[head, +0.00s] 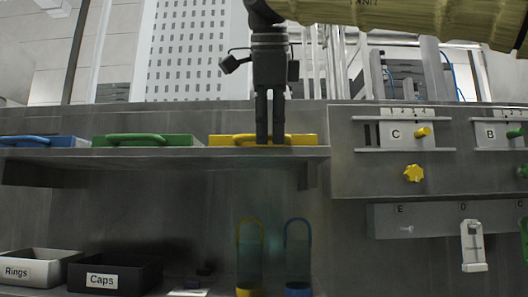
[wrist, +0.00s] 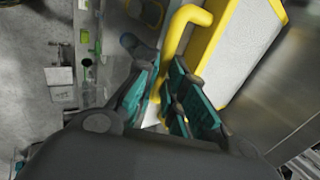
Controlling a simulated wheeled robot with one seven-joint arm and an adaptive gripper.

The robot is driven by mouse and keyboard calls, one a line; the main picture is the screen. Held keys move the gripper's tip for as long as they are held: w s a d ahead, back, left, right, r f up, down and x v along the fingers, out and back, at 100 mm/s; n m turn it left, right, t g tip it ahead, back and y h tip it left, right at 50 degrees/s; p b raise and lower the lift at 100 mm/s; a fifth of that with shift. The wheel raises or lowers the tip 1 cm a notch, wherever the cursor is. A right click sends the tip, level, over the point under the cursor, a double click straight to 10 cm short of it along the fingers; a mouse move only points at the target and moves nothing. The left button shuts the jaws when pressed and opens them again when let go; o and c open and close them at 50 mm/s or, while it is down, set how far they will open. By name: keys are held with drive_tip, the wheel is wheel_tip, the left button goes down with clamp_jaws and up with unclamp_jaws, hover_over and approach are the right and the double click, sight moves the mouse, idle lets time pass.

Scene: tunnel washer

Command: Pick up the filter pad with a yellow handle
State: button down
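The filter pad with a yellow handle (head: 305,140) lies on the shelf, at its right end. In the wrist view its pale pad (wrist: 240,50) has a yellow frame, and its yellow handle (wrist: 184,24) runs down between my fingers.
A green-handled pad (head: 145,140) and a blue-handled pad (head: 40,141) lie on the same shelf (head: 170,153) to the left. A control panel (head: 370,180) with knobs stands at the right. Below are Rings (head: 55,260) and Caps (head: 140,275) bins and two tall loops.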

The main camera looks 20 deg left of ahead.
drive_tip(key=shift+s+a+r, duration=0.1)
drive_tip(key=shift+s, duration=0.05)
drive_tip(key=shift+r, duration=0.1)
